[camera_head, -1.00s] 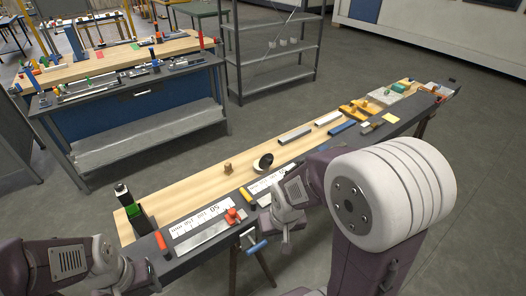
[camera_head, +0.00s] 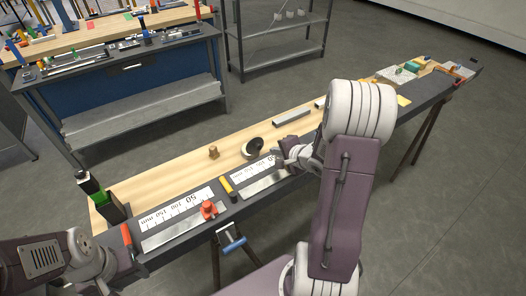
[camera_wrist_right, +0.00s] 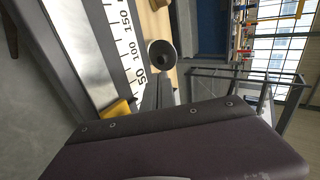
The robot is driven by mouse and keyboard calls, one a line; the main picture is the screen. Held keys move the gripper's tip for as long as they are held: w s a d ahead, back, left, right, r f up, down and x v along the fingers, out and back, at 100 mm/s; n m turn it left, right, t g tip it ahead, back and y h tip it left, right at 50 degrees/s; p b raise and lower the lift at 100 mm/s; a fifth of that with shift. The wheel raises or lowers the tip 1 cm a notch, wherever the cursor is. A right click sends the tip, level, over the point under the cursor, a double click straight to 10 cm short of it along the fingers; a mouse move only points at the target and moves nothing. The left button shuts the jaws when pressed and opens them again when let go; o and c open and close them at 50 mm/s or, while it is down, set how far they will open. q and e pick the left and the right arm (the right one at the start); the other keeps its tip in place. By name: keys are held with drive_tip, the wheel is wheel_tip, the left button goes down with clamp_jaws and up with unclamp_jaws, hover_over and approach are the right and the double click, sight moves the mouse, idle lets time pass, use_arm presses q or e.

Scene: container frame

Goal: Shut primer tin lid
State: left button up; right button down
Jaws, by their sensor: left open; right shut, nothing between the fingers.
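The primer tin (camera_head: 251,149) looks like a small round dark and pale thing on the wooden strip of the bench. Its round dark face is tilted up; I cannot make out the hinge. It also shows in the right wrist view (camera_wrist_right: 161,54), just beyond the fingers. My right gripper (camera_head: 283,150) is shut and empty, to the right of the tin, with a small gap seeming to separate them. Its fingers show in the right wrist view (camera_wrist_right: 158,92). My left gripper (camera_head: 122,268) is open at the lower left, by the bench's front edge, far from the tin.
A wooden knob (camera_head: 213,152) stands left of the tin. White rulers (camera_head: 178,210), a red-orange piece (camera_head: 208,209), a yellow piece (camera_head: 226,184) and a black and green stack (camera_head: 100,199) are along the bench. A grey bar (camera_head: 291,118) lies behind. The wood between is clear.

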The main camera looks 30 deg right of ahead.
sight(259, 147)
drive_tip(key=shift+s+d+m, duration=0.1)
drive_tip(key=shift+m, duration=0.2)
drive_tip(key=b+x, duration=0.2)
drive_tip(key=x, duration=0.8)
drive_tip(key=shift+r, duration=0.1)
